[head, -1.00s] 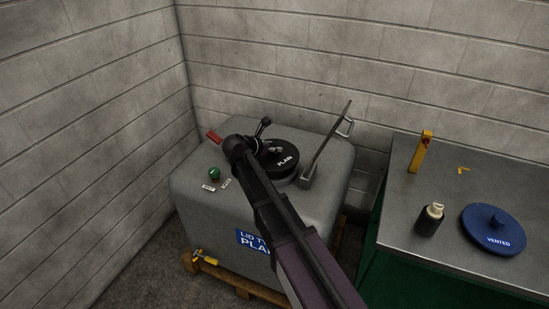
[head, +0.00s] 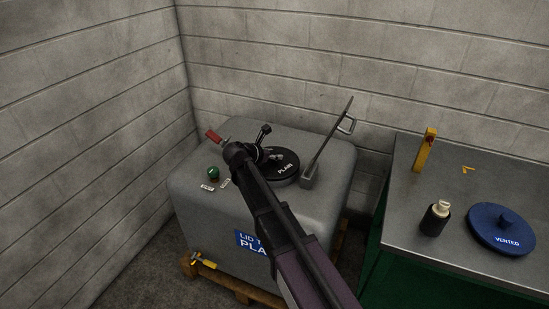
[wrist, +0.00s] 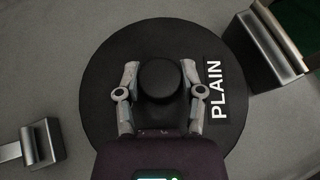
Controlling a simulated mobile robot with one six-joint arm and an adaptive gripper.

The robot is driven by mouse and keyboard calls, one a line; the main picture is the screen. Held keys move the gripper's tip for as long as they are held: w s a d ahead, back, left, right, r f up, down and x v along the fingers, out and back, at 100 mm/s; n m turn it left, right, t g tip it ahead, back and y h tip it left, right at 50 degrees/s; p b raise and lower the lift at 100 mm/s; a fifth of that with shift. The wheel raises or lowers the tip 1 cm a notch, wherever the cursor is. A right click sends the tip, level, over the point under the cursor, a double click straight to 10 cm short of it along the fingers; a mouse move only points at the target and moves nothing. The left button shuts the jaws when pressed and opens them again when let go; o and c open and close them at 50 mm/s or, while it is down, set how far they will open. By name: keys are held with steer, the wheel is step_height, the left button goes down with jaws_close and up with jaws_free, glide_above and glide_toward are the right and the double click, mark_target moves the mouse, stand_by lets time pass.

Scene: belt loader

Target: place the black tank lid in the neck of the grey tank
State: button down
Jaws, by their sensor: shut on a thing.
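The black lid (head: 287,162), marked PLAIN, is on top of the grey tank (head: 205,225), over the place of its neck. It looks level and low, close to the tank top. The lid and my arm hide the neck, so I cannot tell how fully the lid is seated. My gripper (wrist: 160,76) is shut on the round central knob of the lid, one finger on each side. In the wrist view the lid (wrist: 105,75) fills the middle, with PLAIN at its right.
A grey hinged bar (head: 330,140) stands raised just right of the lid. A black-knobbed lever (head: 264,132), red handle (head: 214,136) and green knob (head: 213,173) are on the tank. The bench at right holds a blue VENTED lid (head: 500,228), bottle (head: 435,218) and yellow tool (head: 424,152).

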steer(key=shift+f, duration=0.15)
steer(key=shift+c, duration=1)
jaws_free()
steer(key=shift+r, duration=0.2)
steer(key=shift+r, duration=0.1)
steer(key=p+v, duration=0.6)
steer(key=v, duration=0.6)
